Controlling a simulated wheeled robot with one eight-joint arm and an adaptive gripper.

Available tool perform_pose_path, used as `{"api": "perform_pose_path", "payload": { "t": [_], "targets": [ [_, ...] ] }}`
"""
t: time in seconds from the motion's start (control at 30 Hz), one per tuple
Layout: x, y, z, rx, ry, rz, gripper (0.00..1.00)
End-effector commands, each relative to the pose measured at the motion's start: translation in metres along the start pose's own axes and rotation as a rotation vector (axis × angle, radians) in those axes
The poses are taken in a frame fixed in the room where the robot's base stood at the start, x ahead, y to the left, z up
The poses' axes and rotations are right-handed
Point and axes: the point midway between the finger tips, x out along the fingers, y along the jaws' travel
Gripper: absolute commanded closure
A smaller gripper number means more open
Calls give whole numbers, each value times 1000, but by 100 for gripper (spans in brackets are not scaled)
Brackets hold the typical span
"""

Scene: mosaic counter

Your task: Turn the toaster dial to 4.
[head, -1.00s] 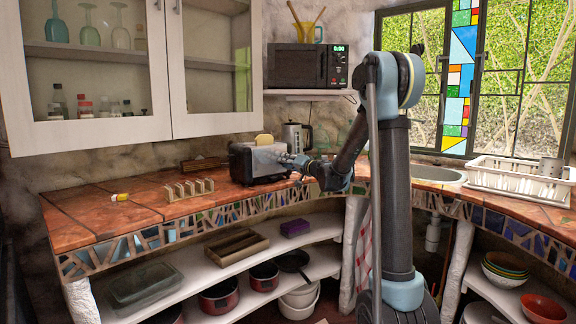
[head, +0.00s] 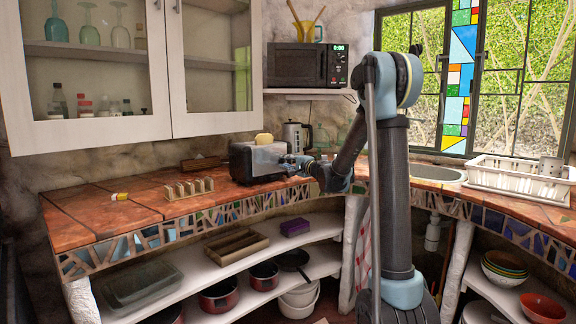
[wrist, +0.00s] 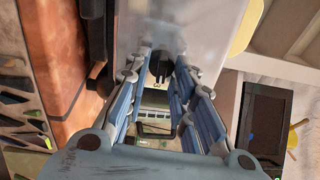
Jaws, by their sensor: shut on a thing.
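The toaster (head: 240,163) stands on the tiled counter, a dark box with a pale slice of bread (head: 263,138) showing at its top. My gripper (head: 284,161) is at its right end. In the wrist view the toaster's shiny end face (wrist: 195,25) fills the top, and the black dial (wrist: 161,64) sits between the blue-grey fingers. My gripper (wrist: 164,68) is shut on the dial.
A steel kettle (head: 294,137) stands close behind the toaster. A wooden rack (head: 188,188) and a small yellow item (head: 119,197) lie on the counter to the left. A microwave (head: 297,65) sits on a shelf above. The counter's front left is mostly clear.

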Motion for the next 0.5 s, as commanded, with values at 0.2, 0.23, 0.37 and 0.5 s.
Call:
{"api": "perform_pose_path", "payload": {
  "t": [0.2,0.23,0.37,0.5],
  "targets": [
    [0,3,1,182,-1,2,100],
    [0,4,1,204,-1,2,100],
    [-1,4,1,276,0,2,100],
    [-1,5,1,342,0,3,100]
  ]
}}
